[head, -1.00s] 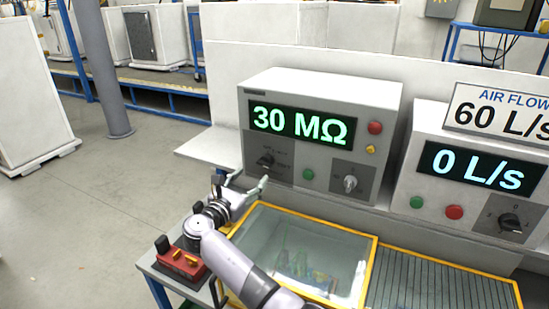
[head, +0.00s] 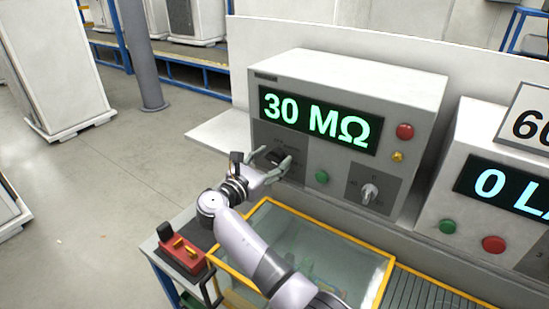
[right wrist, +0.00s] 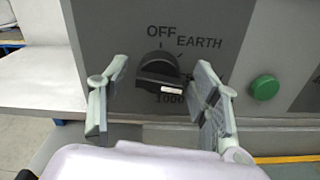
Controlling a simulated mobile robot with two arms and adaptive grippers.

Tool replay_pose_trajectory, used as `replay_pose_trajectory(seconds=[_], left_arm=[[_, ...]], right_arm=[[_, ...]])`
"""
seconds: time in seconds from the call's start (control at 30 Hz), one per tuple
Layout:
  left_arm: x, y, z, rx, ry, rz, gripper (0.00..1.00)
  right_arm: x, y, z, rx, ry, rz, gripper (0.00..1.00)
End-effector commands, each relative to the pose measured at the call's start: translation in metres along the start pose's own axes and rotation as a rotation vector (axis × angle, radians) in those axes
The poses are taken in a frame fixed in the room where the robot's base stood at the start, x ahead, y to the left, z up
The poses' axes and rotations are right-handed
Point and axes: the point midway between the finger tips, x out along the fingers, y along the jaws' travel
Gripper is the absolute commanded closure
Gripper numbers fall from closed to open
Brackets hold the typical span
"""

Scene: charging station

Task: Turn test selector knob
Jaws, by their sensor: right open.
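The test selector knob (right wrist: 160,72) is black with a white mark. In the right wrist view it sits on the grey panel below the labels OFF and EARTH. My right gripper (right wrist: 158,100) is open, with one finger on each side of the knob and visible gaps to it. In the head view the right gripper (head: 272,166) is at the lower left of the tester box (head: 420,95), partly hiding the knob (head: 277,157). The display (head: 318,119) reads 30 MΩ. My left gripper is not in view.
A green button (right wrist: 265,87) lies right of the knob. The box also has a red button (head: 405,131), a yellow button (head: 398,156) and a second knob (head: 369,193). Below are a yellow-framed glass case (head: 385,262) and a red device (head: 182,255).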

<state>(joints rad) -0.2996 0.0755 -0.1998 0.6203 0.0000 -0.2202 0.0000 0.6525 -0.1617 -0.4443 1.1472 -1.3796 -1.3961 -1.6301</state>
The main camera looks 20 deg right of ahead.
Motion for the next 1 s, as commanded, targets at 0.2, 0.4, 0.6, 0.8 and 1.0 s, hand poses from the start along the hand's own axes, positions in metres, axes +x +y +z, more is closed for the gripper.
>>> replay_pose_trajectory(seconds=[0.2,0.4,0.6,0.8,1.0], left_arm=[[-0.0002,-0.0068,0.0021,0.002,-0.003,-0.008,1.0],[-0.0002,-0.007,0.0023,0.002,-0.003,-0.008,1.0],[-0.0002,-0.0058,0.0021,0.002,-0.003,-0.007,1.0],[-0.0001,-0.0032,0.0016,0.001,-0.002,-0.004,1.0],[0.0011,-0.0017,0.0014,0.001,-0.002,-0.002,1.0]], right_arm=[[0.0,0.0,-0.0001,0.0,0.0,0.0,0.49],[0.0002,-0.0001,-0.0001,0.0,0.0,0.0,0.62],[0.0003,-0.0001,0.0,0.0,0.0,0.0,0.75],[0.0002,0.0,0.0001,0.0,0.0,0.0,0.89],[0.0001,0.0,-0.0002,0.008,0.0,0.0,0.91]])
